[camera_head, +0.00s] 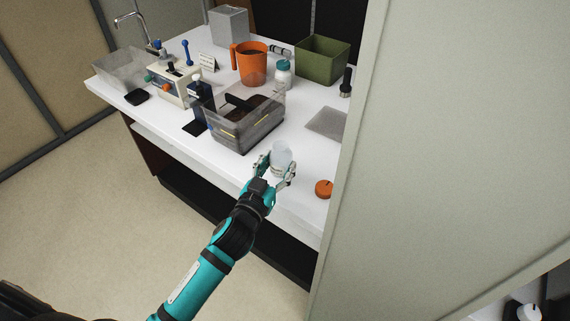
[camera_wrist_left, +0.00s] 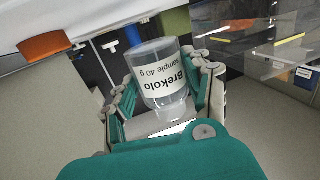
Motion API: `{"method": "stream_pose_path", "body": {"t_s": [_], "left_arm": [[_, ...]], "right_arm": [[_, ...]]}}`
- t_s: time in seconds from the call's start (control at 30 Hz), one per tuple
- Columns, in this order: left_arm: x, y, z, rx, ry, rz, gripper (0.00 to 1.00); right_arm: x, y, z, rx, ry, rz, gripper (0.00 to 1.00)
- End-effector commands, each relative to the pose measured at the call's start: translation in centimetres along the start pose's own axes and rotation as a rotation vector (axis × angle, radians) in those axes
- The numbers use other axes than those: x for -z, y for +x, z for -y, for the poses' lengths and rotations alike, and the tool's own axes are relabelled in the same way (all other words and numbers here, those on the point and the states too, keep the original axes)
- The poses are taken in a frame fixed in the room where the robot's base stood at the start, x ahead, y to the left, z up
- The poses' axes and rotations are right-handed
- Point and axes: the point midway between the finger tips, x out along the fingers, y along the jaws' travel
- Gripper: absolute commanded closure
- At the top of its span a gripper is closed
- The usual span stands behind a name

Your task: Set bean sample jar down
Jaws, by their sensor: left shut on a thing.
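The bean sample jar (camera_head: 281,157) is a small clear jar with a white label. In the left wrist view the jar (camera_wrist_left: 153,55) shows label text reading "Brekolo sample 40 g", upside down in the picture. My left gripper (camera_head: 276,174) is shut around the jar at the front edge of the white counter (camera_head: 222,158). In the left wrist view its fingers sit on both sides of the jar. I cannot tell whether the jar's base touches the counter. My right gripper is not in view.
A clear bin (camera_head: 232,138) with dark contents stands just behind the jar. An orange round cap (camera_head: 324,188) lies to the right. A grey mat (camera_head: 326,122), an orange jug (camera_head: 251,66) and a green box (camera_head: 322,61) are farther back. A pale wall panel (camera_head: 455,130) blocks the right.

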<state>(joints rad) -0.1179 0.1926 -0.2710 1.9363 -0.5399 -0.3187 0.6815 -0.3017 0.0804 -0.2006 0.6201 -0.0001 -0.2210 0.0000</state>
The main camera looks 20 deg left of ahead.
Motion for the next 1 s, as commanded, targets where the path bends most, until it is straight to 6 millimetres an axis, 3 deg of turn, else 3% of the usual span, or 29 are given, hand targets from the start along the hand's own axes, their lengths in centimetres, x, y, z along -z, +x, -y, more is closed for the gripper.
{"method": "stream_pose_path", "body": {"t_s": [0.1,0.3,0.67,1.0], "left_arm": [[-0.2,2.9,0.5,0.0,0.004,-0.005,0.86],[-0.2,5.0,0.9,0.0,0.0,-0.002,0.86],[-3.9,5.3,0.9,-0.001,0.001,-0.001,0.86],[-3.9,5.3,0.9,0.0,-0.001,0.0,0.86]], "right_arm": [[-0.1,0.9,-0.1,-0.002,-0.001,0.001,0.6],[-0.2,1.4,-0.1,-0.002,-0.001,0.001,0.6],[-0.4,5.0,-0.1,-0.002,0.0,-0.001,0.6],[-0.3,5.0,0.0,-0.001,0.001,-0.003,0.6]]}}
